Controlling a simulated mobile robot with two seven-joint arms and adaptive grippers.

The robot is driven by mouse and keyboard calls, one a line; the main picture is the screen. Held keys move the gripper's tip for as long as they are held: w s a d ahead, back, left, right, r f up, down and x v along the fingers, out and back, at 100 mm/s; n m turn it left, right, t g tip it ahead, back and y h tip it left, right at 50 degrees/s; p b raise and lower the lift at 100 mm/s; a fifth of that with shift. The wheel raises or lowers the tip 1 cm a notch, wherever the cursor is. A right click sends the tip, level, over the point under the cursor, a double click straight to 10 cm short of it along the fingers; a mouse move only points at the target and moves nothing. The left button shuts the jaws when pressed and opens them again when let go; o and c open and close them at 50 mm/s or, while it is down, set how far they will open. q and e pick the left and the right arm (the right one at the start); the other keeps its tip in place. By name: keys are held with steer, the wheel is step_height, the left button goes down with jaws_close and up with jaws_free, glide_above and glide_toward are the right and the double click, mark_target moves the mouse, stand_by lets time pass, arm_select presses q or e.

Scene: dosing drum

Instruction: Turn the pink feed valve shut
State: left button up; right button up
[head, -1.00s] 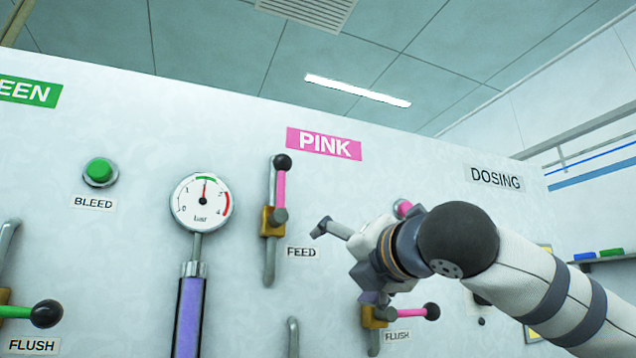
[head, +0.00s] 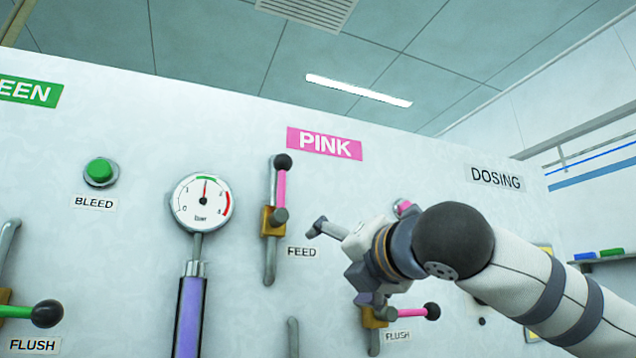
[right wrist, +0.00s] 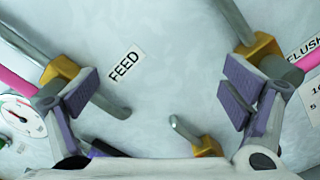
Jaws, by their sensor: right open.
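The pink feed valve (head: 280,190) is on the white panel under the PINK sign. Its pink lever stands upright along its vertical pipe, with a black knob on top and a brass body (head: 272,222) below. In the right wrist view the valve's brass body (right wrist: 60,69) is at the left, behind one finger, and its pink lever is partly cut off. My right gripper (head: 343,264) is open and empty, to the right of the feed valve and apart from it in the head view. My left gripper is not in view.
The pink flush valve (head: 412,312) is below the right gripper, its lever pointing right. A pressure gauge (head: 201,202) on a purple column (head: 189,315) stands left of the feed valve. A green bleed button (head: 100,171) is further left.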

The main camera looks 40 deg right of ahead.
steer(key=v, duration=0.9)
